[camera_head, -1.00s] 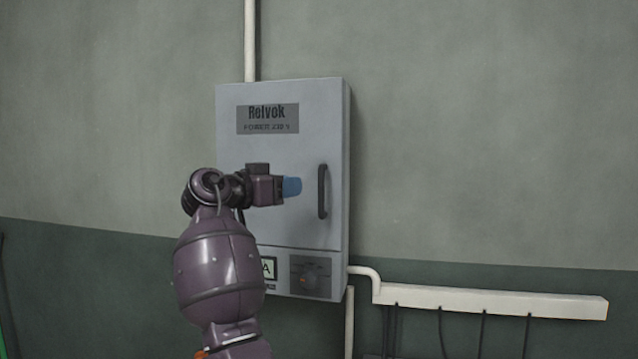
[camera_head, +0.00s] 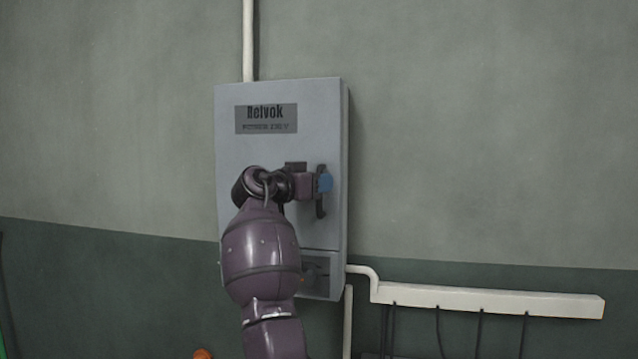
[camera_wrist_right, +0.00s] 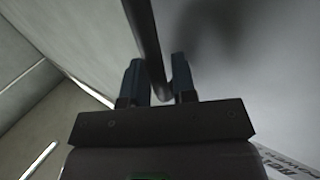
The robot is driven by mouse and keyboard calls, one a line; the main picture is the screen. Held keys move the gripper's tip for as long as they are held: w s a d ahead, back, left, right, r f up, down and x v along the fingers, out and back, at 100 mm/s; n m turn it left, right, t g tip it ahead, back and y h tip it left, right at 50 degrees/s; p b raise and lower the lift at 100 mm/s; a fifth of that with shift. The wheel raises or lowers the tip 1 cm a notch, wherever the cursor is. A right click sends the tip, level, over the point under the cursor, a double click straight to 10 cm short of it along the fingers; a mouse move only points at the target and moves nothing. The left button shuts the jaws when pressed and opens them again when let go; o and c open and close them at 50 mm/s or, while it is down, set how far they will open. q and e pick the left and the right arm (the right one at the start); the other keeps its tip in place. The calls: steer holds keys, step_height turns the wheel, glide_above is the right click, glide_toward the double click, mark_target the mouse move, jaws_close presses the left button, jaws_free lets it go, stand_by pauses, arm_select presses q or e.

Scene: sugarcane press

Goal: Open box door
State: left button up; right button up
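The grey wall box (camera_head: 240,155) has a flat front door that looks shut. Its dark vertical handle (camera_head: 321,207) is near the door's right edge, partly hidden by my right gripper (camera_head: 325,183). In the right wrist view the handle (camera_wrist_right: 146,40) passes between the two blue fingers of my right gripper (camera_wrist_right: 157,78). The fingers stand apart on either side of the bar, with a gap visible at the right finger. I cannot tell whether the left finger touches the bar. My left gripper is not in view.
A white pipe (camera_head: 248,40) runs up the wall above the box. A white cable channel (camera_head: 480,300) with hanging cables is at the lower right. A knob panel (camera_head: 322,272) below the door is partly hidden by my arm.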

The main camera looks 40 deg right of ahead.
jaws_close()
steer(key=shift+a, duration=0.1)
